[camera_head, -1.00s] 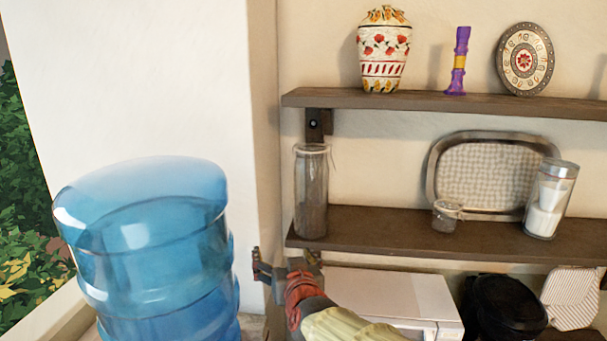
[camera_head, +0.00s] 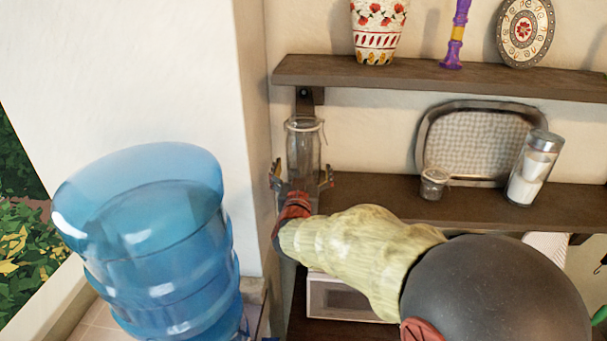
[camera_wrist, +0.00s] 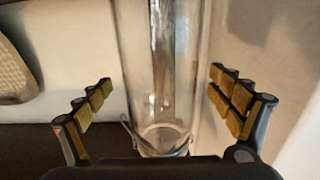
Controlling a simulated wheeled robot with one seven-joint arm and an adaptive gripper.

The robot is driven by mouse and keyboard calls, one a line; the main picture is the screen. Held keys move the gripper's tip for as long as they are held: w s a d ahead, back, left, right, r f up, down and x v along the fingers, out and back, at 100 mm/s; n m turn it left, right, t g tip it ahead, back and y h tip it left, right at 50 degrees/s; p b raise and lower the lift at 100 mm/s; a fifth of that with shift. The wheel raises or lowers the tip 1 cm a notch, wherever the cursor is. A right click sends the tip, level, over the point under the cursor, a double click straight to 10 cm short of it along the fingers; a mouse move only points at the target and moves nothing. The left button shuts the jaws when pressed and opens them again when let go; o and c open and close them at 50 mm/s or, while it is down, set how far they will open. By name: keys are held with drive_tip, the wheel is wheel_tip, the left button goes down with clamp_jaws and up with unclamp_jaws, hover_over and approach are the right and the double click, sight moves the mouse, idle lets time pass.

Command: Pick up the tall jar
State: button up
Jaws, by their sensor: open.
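The tall jar (camera_head: 303,150) is clear glass with a wire clasp and stands upright at the left end of the lower shelf (camera_head: 385,205). My gripper (camera_head: 302,178) is open in front of the jar, and its body hides the jar's lower part in the head view. In the wrist view the jar (camera_wrist: 163,70) rises between the two spread fingers of my gripper (camera_wrist: 160,100). A visible gap lies between the jar and each finger.
A small jar (camera_head: 433,183), an oval tray (camera_head: 470,145) and a glass canister (camera_head: 534,170) stand further right on the shelf. The upper shelf (camera_head: 420,75) runs above. A wall is close on the left, with a large blue water bottle (camera_head: 150,240) before it.

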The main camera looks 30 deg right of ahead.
drive_tip(key=x, duration=0.2)
drive_tip(key=shift+w+d, duration=0.1)
drive_tip(key=shift+w, duration=0.15)
drive_tip(key=c, duration=0.3)
drive_tip(key=shift+s, duration=0.1)
drive_tip(key=c, duration=1.8)
drive_tip(key=shift+r, duration=0.25)
drive_tip(key=shift+c, duration=0.3)
drive_tip(key=shift+r, duration=0.1)
